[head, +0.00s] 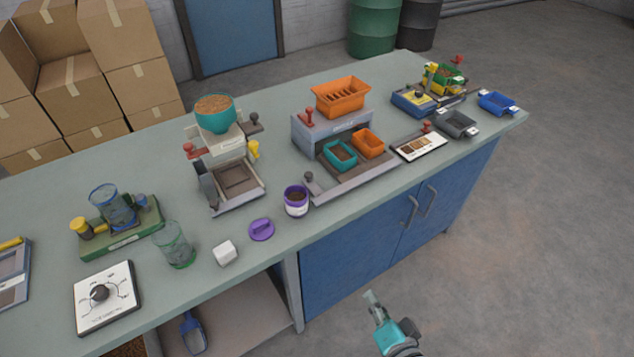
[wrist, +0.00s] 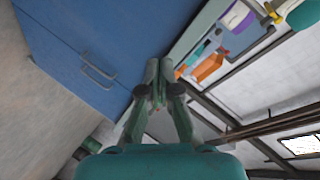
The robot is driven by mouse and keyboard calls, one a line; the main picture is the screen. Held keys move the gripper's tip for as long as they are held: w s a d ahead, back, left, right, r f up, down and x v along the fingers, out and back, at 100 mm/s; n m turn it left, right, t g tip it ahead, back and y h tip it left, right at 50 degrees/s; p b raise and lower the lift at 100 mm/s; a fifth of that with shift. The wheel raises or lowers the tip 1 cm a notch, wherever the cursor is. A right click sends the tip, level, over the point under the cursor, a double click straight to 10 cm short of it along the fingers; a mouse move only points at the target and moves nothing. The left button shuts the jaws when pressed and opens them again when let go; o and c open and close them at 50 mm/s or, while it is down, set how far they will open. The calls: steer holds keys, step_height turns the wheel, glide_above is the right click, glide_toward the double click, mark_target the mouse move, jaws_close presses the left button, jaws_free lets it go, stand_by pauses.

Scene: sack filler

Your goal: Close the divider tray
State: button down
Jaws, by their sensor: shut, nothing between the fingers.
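The divider station (head: 330,128) stands at the middle of the bench, a grey box with an orange slotted hopper (head: 341,96) on top and a red knob on its left. Its low grey tray (head: 335,194) sticks out toward the front edge. A teal bin (head: 340,155) and an orange bin (head: 368,143) sit in it. A dark knob stands at the tray's front left corner. My gripper (head: 370,297) is shut and empty, in front of the blue cabinet, below and apart from the tray. In the wrist view its fingertips (wrist: 158,86) are together.
A purple-rimmed cup (head: 296,200) stands just left of the tray, with a purple lid (head: 261,229) and white cube (head: 224,253) nearby. A label card (head: 418,146) lies to the right. The blue cabinet (head: 385,230) has two handles. Open floor lies right of the bench.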

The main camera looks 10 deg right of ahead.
steer(key=w+r+m+y, duration=0.2)
steer(key=w+r, duration=0.2)
steer(key=w, duration=0.5)
steer(key=m+y, duration=0.2)
glide_toward(311, 178)
steer(key=x, duration=0.5)
steer(key=shift+f, duration=0.1)
steer(key=shift+w+a+g, duration=0.3)
steer(key=shift+w, duration=0.6)
steer(key=w+a, duration=0.1)
steer(key=w, duration=0.2)
steer(key=w+a, duration=0.1)
steer(key=w, duration=0.3)
steer(key=w+a, duration=0.2)
steer(key=w, duration=0.2)
steer(key=shift+f, duration=0.15)
